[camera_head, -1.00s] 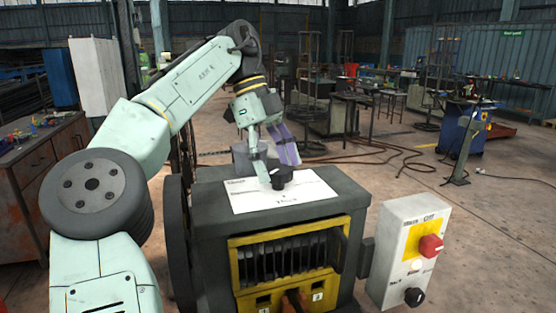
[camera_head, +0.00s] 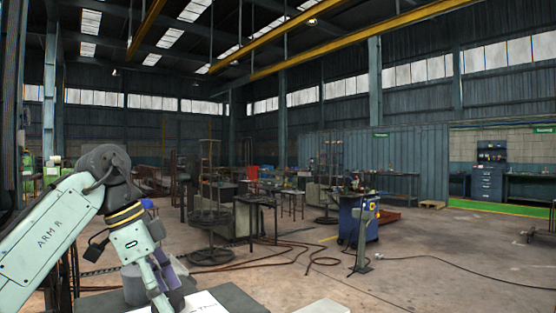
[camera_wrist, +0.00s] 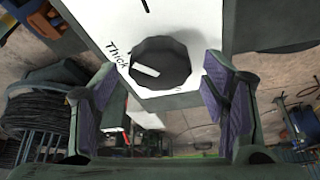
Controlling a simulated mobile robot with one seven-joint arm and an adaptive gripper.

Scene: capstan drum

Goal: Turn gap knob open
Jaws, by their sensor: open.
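The gap knob is a black, many-sided knob (camera_wrist: 160,62) with a white pointer mark on its face. It sits on a white label plate (camera_wrist: 115,25) with the word "Thick" beside it. In the wrist view my gripper (camera_wrist: 158,105) is open, with purple-padded fingers apart on either side of and below the knob, not closed on it. In the head view my gripper (camera_head: 167,278) is at the lower left, over the machine's top. The knob there is largely hidden by the fingers and the frame edge.
The grey machine top (camera_head: 232,298) shows at the bottom of the head view. A blue cabinet (camera_head: 357,220), a table (camera_head: 255,205) and hoses on the floor (camera_head: 290,250) lie farther back. The concrete floor at right is mostly clear.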

